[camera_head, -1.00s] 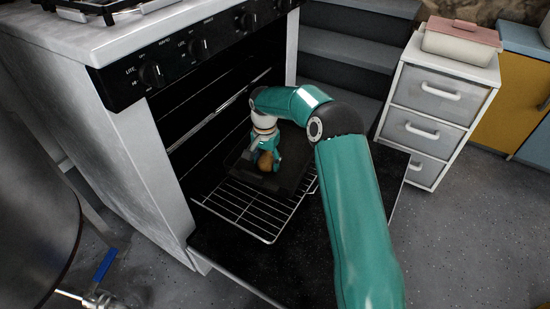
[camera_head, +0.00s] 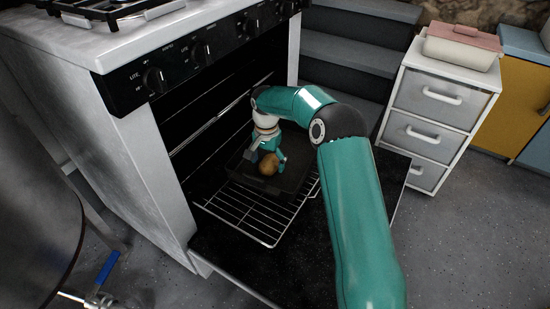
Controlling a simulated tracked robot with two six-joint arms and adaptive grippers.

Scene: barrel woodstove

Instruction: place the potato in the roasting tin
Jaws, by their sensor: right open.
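The brown potato (camera_head: 268,164) is in the dark roasting tin (camera_head: 290,182), near the tin's middle; it seems to rest on the tin's floor. The tin sits on the pulled-out wire oven rack (camera_head: 248,213). My right gripper (camera_head: 268,158) is open, its fingers pointing down on either side of the potato. I cannot tell whether a finger still touches it. The wrist and fingers hide part of the tin's back. My left gripper is not in view.
The oven door (camera_head: 262,262) is folded down below the rack. The stove (camera_head: 150,150) stands at left, a drawer unit (camera_head: 436,110) with a lidded dish (camera_head: 462,47) at right. A metal drum (camera_head: 35,215) is at lower left.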

